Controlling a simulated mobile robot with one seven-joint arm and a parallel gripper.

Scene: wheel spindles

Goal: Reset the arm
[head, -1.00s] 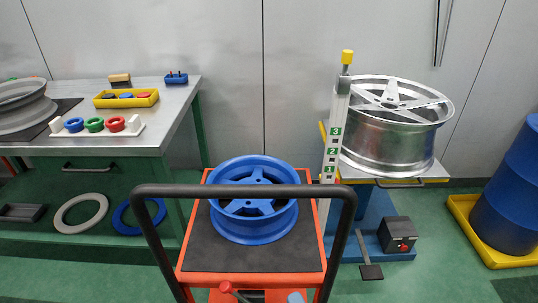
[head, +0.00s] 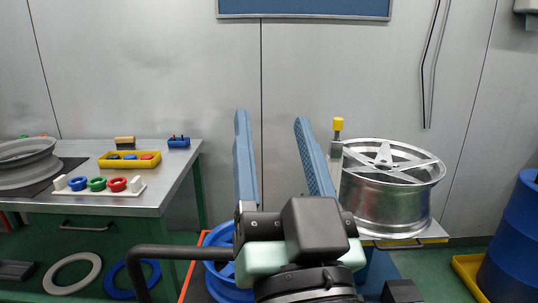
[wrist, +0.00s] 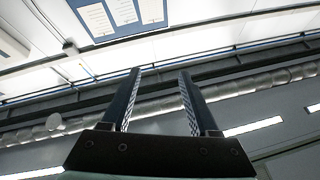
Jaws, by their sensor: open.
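My gripper (head: 281,160) stands in front of the head camera with its two long blue fingers pointing up and spread apart. It is open, with nothing between the fingers. In the wrist view my gripper (wrist: 157,100) also shows two separate fingers, with the ceiling and upper wall behind them. The blue wheel (head: 222,277) on the orange cart (head: 190,270) is mostly hidden behind my arm. The silver wheel (head: 385,205) rests on the stand to the right of my gripper.
A steel workbench (head: 160,190) at left holds a grey wheel (head: 25,165), a white rack (head: 98,190) of coloured rings and a yellow tray (head: 130,160). The cart's black handle (head: 180,252) is close to my arm. A blue barrel (head: 515,240) stands at right.

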